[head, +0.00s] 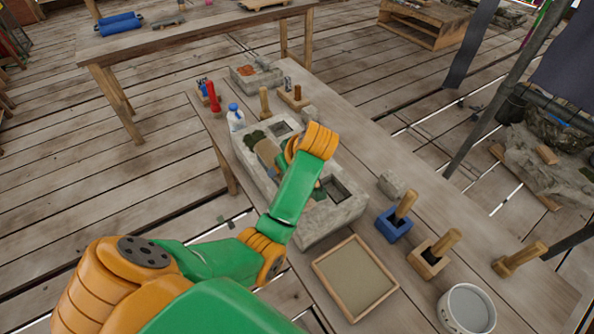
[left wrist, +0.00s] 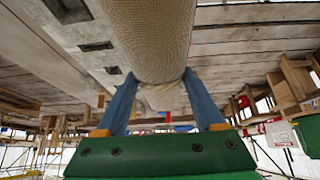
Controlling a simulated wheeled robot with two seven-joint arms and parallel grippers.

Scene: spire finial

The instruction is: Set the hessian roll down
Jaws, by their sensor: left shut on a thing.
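The hessian roll (left wrist: 152,32) is a tan woven cylinder. In the left wrist view it lies between the two blue fingers of my left gripper (left wrist: 158,80), which is shut on it. In the head view a tan part of the roll (head: 267,152) shows left of my wrist, over the grey stone block (head: 335,216) with several recesses. My left wrist and hand hide much of the block's middle and part of the roll. I cannot tell whether the roll touches the block. My right gripper is not in view.
A framed tray (head: 355,278), a blue holder (head: 394,225), a wooden holder (head: 430,260) and a white round pot (head: 467,309) stand right of the block. A white bottle (head: 235,118) and red tool (head: 214,97) stand behind it. Bare tabletop shows at the right.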

